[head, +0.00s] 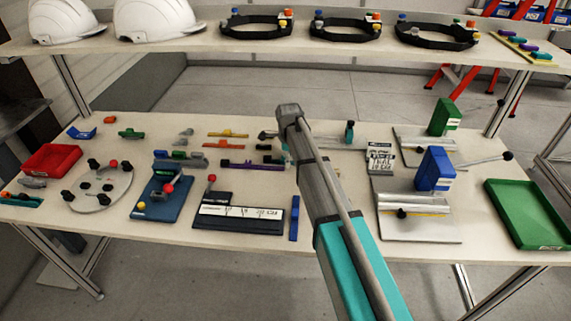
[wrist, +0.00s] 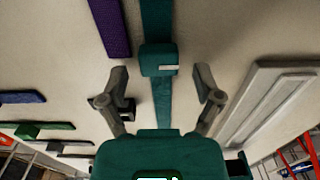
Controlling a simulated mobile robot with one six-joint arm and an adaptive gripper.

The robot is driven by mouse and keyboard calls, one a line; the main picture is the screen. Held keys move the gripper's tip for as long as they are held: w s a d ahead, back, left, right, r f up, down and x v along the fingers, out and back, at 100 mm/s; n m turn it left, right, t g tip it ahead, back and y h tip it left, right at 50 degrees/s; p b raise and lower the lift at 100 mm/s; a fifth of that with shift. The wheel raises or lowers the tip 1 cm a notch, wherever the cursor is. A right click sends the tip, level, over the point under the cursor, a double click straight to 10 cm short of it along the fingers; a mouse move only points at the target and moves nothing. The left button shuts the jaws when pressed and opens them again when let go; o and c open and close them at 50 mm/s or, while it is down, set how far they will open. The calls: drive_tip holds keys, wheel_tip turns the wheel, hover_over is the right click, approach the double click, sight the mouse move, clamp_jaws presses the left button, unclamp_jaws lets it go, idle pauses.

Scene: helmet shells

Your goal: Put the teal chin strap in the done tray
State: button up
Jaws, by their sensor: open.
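The teal chin strap (wrist: 158,60) runs lengthwise down the middle of the wrist view, flat on the pale table, with a raised block across it. My gripper (wrist: 160,76) is open, with one finger on each side of the strap near the block. Neither finger is seen closed on it. In the head view my arm hides most of the strap and the gripper. A green tray (head: 530,212) lies empty at the right end of the table. Its label is too small to read, so I cannot confirm that it is the done tray.
A purple strap (wrist: 110,25) lies just left of the teal one. A pale rail (wrist: 265,95) is to its right. A red tray (head: 52,160) is far left.

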idle(0.4)
clamp_jaws()
